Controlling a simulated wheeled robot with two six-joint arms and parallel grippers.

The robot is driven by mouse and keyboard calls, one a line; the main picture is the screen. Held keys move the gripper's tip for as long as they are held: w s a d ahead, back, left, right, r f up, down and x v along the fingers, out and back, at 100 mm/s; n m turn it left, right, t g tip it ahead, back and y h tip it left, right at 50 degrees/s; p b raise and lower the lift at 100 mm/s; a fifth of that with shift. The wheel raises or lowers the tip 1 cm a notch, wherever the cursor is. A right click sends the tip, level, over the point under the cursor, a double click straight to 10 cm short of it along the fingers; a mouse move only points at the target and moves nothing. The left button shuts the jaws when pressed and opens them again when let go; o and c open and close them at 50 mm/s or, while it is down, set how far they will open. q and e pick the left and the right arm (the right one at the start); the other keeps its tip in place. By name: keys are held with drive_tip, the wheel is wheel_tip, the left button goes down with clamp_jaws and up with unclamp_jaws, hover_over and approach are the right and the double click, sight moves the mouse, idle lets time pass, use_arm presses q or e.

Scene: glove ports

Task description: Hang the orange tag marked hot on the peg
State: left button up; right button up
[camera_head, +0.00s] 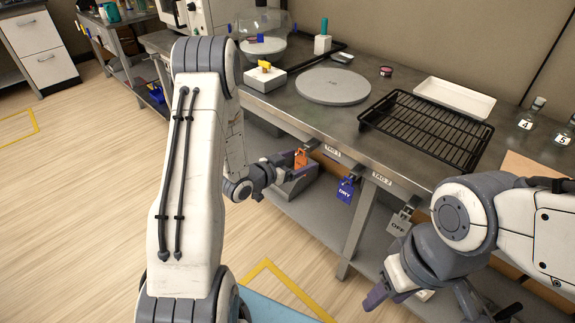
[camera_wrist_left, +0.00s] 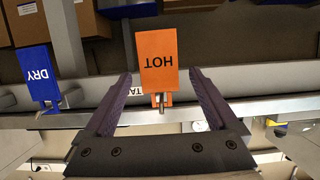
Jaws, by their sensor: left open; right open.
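The orange tag marked HOT (camera_head: 300,159) is at the bench's front edge in the head view. In the left wrist view the orange tag (camera_wrist_left: 158,60) shows its lettering upside down, with a small metal peg (camera_wrist_left: 162,107) at its slotted end. It appears to hang there; the exact contact is unclear. My left gripper (camera_head: 284,160) is at the orange tag. In the left wrist view my left gripper (camera_wrist_left: 160,76) is open, one finger on each side of the tag, with gaps showing. My right gripper (camera_head: 392,294) is open and empty, low in front of the bench.
A blue DRY tag (camera_head: 345,189) and a grey OFF tag (camera_head: 398,223) hang along the bench edge (camera_head: 350,163). A lower shelf (camera_head: 325,207) lies beneath. On the bench are a black rack (camera_head: 428,127), a round grey plate (camera_head: 333,87) and a white tray (camera_head: 456,99).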

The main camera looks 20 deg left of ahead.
sight(301, 159)
use_arm(q)
drive_tip(key=shift+x, duration=2.35)
drive_tip(key=c, duration=1.4)
drive_tip(key=shift+r, duration=0.1)
drive_tip(key=shift+r, duration=0.15)
drive_tip(key=shift+s, duration=0.2)
drive_tip(key=shift+s+a, duration=0.3)
drive_tip(key=shift+s, duration=0.3)
